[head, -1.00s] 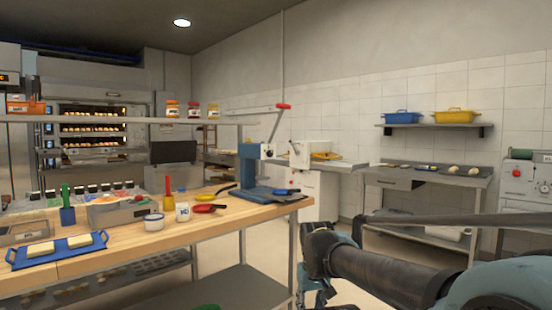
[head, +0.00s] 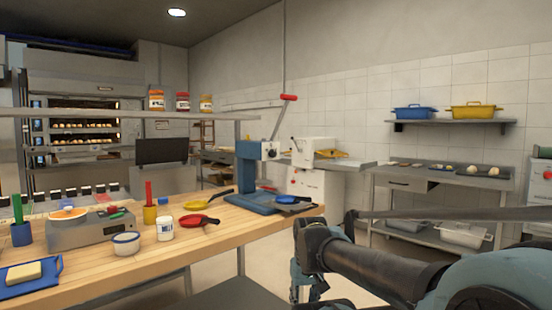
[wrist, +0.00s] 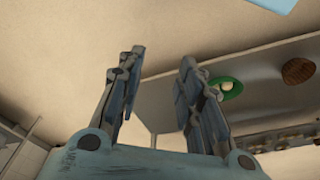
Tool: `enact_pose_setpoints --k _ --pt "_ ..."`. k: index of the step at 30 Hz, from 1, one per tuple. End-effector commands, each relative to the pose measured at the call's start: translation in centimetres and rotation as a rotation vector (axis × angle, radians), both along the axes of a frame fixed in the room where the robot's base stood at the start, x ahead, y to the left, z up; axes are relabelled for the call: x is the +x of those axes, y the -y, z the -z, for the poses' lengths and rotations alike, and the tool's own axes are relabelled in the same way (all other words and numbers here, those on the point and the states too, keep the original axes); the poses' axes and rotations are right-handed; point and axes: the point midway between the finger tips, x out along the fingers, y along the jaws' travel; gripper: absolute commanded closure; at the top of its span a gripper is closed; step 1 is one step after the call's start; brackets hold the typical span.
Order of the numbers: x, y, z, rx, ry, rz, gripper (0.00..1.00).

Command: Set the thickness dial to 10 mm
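No dial marked in mm can be read from here. A small round dial-like part (head: 271,153) shows on the head of the blue lever press (head: 250,172), at the far end of the wooden table; its markings are too small to read. A white machine (head: 315,152) stands behind the press, and I cannot tell whether it carries a dial. My gripper (wrist: 158,80) is open and empty in the wrist view, its two fingers well apart. In the head view my arm is at the lower right, apart from the press.
A steel table (head: 470,181) stands along the tiled wall. Open floor lies between them.

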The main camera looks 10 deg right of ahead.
Motion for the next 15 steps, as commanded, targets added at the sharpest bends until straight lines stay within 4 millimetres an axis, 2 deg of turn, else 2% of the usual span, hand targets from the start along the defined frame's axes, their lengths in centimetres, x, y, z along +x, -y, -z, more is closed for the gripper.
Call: enact_pose_setpoints --k 3,6,8,11,15 --pt "0.0 0.0 0.0 0.0 0.0 0.0 0.67" --pt "-0.5 -0.1 -0.4 0.004 0.009 0.0 0.48" --pt "-0.6 -0.3 -0.8 0.017 0.014 0.0 0.48" --pt "0.7 -1.2 -2.0 0.064 0.019 -0.004 0.48" --pt "3.9 -3.2 -4.9 0.186 0.045 -0.013 0.48"
